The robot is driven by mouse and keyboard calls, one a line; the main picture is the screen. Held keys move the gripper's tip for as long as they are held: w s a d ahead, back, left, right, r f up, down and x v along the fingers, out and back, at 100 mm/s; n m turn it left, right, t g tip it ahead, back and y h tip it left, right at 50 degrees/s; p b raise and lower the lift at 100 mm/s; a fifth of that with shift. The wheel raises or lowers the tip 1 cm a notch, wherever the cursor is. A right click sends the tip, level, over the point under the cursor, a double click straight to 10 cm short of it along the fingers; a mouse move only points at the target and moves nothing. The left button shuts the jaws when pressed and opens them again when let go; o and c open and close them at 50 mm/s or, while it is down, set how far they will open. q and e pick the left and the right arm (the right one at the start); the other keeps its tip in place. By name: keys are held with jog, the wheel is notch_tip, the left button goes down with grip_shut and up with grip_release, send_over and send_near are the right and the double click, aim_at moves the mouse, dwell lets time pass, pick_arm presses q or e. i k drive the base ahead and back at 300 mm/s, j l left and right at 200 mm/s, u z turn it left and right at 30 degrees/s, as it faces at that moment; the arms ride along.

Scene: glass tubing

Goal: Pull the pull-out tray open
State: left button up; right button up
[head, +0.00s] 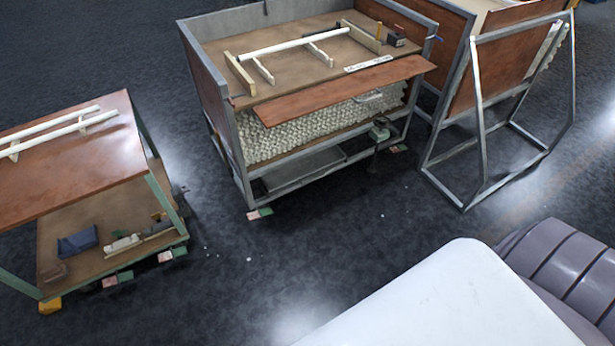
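The likely pull-out tray is a reddish-brown board (335,92) at the front of the middle workbench (246,150), just below its worktop. It slants across the bench front, and its right end reaches the right front corner post. A small pale metal handle (368,98) shows just under the board's lower edge. I cannot tell how far the tray is out. Below it is a pale, lumpy mass like stacked tube ends (310,127). Neither of my grippers is in view.
Pale tubes and wooden supports lie on the worktop (290,80). A low brown-topped table (70,165) stands at left. A metal A-shaped frame (480,120) with brown panels stands at right, close to the bench. Dark floor (270,265) in front of the bench is mostly clear.

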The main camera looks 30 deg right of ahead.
aim_at(278, 179)
jog(key=i+l+u, duration=0.1)
jog(key=l, duration=0.2)
jog(key=i+l, duration=0.2)
jog(key=i+l+u, duration=0.15)
jog(key=l, duration=0.25)
jog(key=i+l, duration=0.1)
jog(key=l, duration=0.25)
jog(key=u, duration=0.05)
